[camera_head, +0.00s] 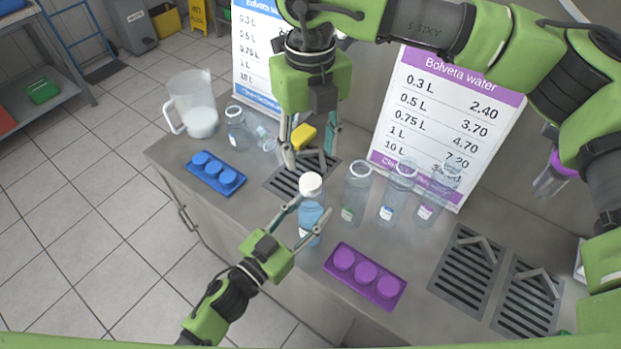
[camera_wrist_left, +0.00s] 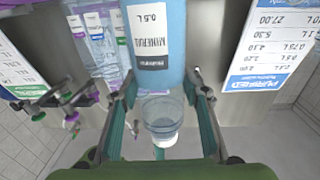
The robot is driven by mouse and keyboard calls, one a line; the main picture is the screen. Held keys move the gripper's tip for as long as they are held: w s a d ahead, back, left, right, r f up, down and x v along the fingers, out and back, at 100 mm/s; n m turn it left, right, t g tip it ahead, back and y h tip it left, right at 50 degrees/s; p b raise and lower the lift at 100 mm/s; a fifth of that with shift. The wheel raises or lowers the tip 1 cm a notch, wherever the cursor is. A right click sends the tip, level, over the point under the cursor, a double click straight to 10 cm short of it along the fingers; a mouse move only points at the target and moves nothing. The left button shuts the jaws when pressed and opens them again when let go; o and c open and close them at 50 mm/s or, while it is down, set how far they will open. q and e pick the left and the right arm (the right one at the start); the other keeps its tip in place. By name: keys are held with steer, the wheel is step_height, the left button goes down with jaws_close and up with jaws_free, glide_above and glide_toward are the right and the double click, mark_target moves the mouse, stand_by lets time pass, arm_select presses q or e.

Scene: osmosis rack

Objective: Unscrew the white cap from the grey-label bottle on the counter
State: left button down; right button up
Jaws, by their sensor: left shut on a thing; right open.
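The grey-label bottle (camera_head: 311,215), filled with blue liquid, stands upright at the counter's front edge. Its white cap (camera_head: 311,183) is on top. My left gripper (camera_head: 313,212) is shut on the bottle's body from the front. In the left wrist view the bottle (camera_wrist_left: 160,15) shows between the fingers, with a white label carrying a dark grey band; its cap is out of that view. My right gripper (camera_head: 310,160) is open, pointing down, a little above and behind the cap in the head view. Nothing shows held in it.
Several clear bottles (camera_head: 355,195) stand close to the right. A purple cap tray (camera_head: 365,276) lies right, a blue one (camera_head: 215,173) left. A yellow block (camera_head: 303,136) lies behind, near a drain grate (camera_head: 283,180). A pitcher (camera_head: 195,105) and price boards (camera_head: 445,120) stand farther back.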

mark_target(311, 181)
steer(key=m, duration=0.8)
steer(key=shift+m, duration=0.4)
steer(key=m, duration=0.3)
steer(key=shift+m, duration=0.3)
steer(key=m, duration=0.4)
steer(key=shift+f, duration=0.55)
step_height(311, 181, down, 7)
steer(key=shift+r, duration=0.1)
